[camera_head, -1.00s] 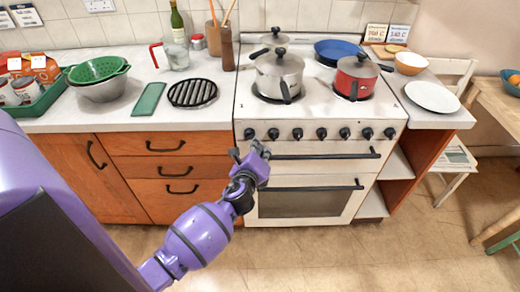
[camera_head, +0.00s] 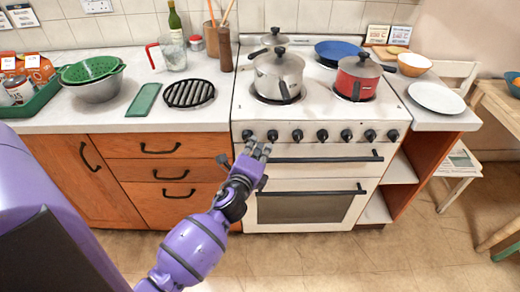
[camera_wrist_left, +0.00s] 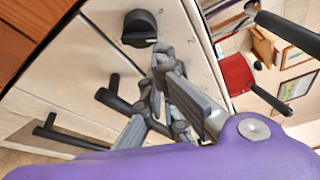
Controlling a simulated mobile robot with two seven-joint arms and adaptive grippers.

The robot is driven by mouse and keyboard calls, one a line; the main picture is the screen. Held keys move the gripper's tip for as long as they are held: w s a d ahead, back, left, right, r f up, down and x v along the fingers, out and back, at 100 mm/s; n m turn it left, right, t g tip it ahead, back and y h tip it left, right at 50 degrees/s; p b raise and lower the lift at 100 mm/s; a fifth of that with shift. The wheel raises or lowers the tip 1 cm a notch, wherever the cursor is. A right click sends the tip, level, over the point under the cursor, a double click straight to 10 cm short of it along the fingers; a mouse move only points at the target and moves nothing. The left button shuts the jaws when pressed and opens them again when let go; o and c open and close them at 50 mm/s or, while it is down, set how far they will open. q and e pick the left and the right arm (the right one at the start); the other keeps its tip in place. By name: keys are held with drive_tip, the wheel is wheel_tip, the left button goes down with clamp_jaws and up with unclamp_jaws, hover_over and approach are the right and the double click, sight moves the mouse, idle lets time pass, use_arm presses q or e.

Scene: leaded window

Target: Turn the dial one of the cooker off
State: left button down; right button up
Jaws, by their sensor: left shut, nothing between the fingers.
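The cooker (camera_head: 300,160) is white, with a row of several black dials along its front panel. The leftmost dial (camera_head: 247,135) shows just above my left fingertips, with a second dial (camera_head: 273,136) to its right. My left gripper (camera_head: 257,148) is shut and empty in front of the panel, just below these two dials. In the left wrist view one black dial (camera_wrist_left: 140,28) shows just beyond and left of the shut fingertips (camera_wrist_left: 162,58), which look close but apart from it. It looks like the leftmost dial. My right gripper is not in view.
A steel pot (camera_head: 278,75) and a red pot (camera_head: 357,76) stand on the hob. Oven door handles (camera_head: 325,158) stick out below the dials. A worktop with a green colander (camera_head: 92,70) and wooden drawers (camera_head: 160,170) lie to the left.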

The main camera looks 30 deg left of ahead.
use_arm(q)
drive_tip(key=shift+a+r+n+t+b, duration=0.1)
drive_tip(key=shift+r+n+t+b, duration=0.3)
drive_tip(key=shift+n+b, duration=0.5)
drive_tip(key=shift+r+n+t+b, duration=0.35)
drive_tip(key=shift+n+b, duration=0.2)
drive_tip(key=shift+n, duration=0.55)
idle(0.8)
drive_tip(key=shift+s+f, duration=0.1)
drive_tip(key=shift+s, duration=0.05)
idle(0.7)
